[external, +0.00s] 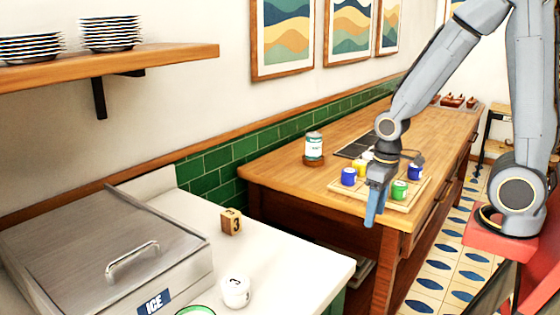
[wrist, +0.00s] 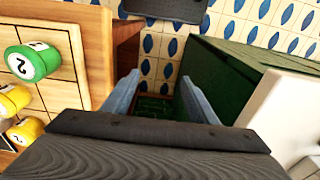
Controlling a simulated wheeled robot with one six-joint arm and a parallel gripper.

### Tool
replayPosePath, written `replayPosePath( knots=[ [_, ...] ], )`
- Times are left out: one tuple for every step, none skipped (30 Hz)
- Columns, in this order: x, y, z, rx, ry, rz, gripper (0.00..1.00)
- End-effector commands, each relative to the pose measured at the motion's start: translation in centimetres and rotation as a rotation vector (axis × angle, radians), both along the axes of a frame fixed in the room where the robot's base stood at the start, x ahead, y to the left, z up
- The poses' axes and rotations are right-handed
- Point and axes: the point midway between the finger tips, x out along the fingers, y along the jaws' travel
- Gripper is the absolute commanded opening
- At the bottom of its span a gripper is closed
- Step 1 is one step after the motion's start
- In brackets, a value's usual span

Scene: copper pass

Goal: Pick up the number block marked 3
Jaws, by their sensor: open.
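The wooden number block marked 3 (external: 231,222) stands on the white counter (external: 290,258), close to the green tiled wall. Its dark 3 shows on a side face. My gripper (external: 373,215) hangs with its fingers down at the near end of the wooden counter, to the right of the block and well apart from it. In the wrist view my gripper (wrist: 160,98) is open, with nothing between its two blue-grey fingers. The block does not show in that view.
A white round pot marked 3 (external: 236,292) stands near the block. The steel ice chest (external: 100,250) is to the left. A wooden tray (external: 412,204) holds several coloured pots, including a green one (wrist: 32,62). A gap with tiled floor separates the counters.

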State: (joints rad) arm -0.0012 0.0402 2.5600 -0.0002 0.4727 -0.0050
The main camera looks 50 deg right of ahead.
Motion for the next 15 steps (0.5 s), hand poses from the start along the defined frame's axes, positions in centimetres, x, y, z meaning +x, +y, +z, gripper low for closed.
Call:
replayPosePath(
  knots=[
    [0.0, 0.0, 0.0, 0.0, 0.0, 0.0, 0.53],
    [0.0, 0.0, 0.0, 0.0, 0.0, 0.0, 0.53],
    [0.0, 0.0, 0.0, 0.0, 0.0, 0.0, 0.53],
    [0.0, 0.0, 0.0, 0.0, 0.0, 0.0, 0.53],
    [0.0, 0.0, 0.0, 0.0, 0.0, 0.0, 0.53],
    [0.1, 0.1, 0.0, 0.0, 0.0, 0.004, 0.53],
    [0.4, 0.1, 0.1, -0.001, 0.0, 0.013, 0.53],
    [0.8, 0.3, 0.3, -0.001, 0.0, 0.026, 0.53],
    [1.6, 0.6, 0.5, -0.003, 0.002, 0.055, 0.53],
    [2.5, 1.0, 0.8, -0.004, 0.002, 0.084, 0.53],
    [3.6, 1.4, 1.1, -0.005, 0.004, 0.122, 0.53],
    [5.2, 2.2, 1.6, -0.009, 0.006, 0.183, 0.53],
    [6.6, 2.9, 2.0, -0.01, 0.009, 0.236, 0.53],
    [8.2, 3.8, 2.5, -0.013, 0.011, 0.295, 0.53],
    [10.2, 5.0, 3.1, -0.017, 0.014, 0.379, 0.53]
  ],
)
